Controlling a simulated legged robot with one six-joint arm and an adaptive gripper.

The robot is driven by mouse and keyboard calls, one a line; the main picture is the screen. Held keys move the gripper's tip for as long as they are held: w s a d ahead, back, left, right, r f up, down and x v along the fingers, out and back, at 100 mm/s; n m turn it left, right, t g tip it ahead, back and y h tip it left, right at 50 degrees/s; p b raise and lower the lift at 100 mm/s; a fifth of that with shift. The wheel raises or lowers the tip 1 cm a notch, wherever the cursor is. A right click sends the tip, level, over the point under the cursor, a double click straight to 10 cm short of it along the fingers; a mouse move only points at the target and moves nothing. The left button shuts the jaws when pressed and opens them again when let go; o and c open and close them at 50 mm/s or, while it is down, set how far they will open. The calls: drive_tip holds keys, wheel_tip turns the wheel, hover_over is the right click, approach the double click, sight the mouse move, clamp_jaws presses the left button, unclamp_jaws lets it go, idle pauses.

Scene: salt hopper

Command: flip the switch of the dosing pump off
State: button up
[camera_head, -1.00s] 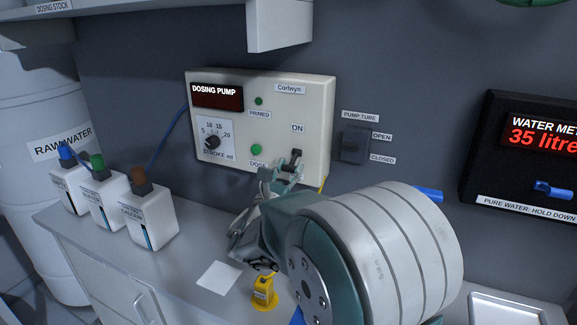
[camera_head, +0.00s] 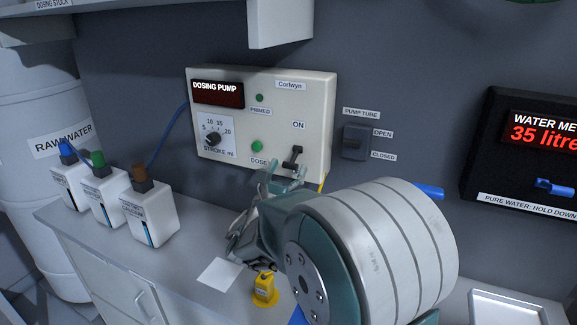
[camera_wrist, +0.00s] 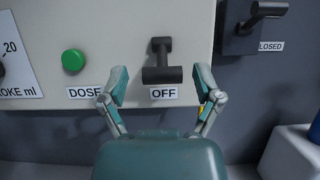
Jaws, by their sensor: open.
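The dosing pump (camera_head: 265,90) is a cream box on the wall. Its dark lever switch (camera_head: 292,158) is at the lower right, below the ON label. In the wrist view the switch (camera_wrist: 162,74) has its crossbar low, just above the OFF label (camera_wrist: 163,93). My gripper (camera_head: 283,173) is just below and in front of the switch. In the wrist view my gripper (camera_wrist: 162,84) is open and empty, with one finger on each side of the OFF label. No contact with the lever shows.
The pump tube valve (camera_head: 354,143) is right of the pump. A stroke dial (camera_head: 212,139) and green DOSE button (camera_head: 257,146) are to the left. Capped bottles (camera_head: 148,212), a yellow tag-like item (camera_head: 264,287) and a white card (camera_head: 220,273) stand or lie on the counter.

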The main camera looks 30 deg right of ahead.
drive_tip(key=v, duration=1.1)
drive_tip(key=shift+a, duration=0.1)
drive_tip(key=s+d+f+m+g+y, duration=0.1)
drive_tip(key=s+d+m+g+y, duration=0.1)
drive_tip(key=s+m+g, duration=0.2)
drive_tip(key=s+d+f+m+g+y, duration=0.2)
drive_tip(key=s+d+m+g, duration=0.1)
drive_tip(key=s+m, duration=0.3)
drive_tip(key=s+d+f+m+g+y, duration=0.2)
drive_tip(key=s+m+g, duration=0.3)
drive_tip(key=g, duration=0.1)
drive_tip(key=shift+s+d+f, duration=0.15)
drive_tip(key=shift+s+f, duration=0.1)
drive_tip(key=shift+s, duration=0.15)
drive_tip(key=s+a+m+t+y, duration=0.3)
drive_tip(key=a+m+t+y, duration=0.1)
drive_tip(key=a+m+y, duration=0.6)
drive_tip(key=a+y, duration=0.2)
drive_tip(key=a, duration=0.1)
drive_tip(key=shift+a+m+t, duration=0.25)
drive_tip(key=shift+m+t, duration=0.05)
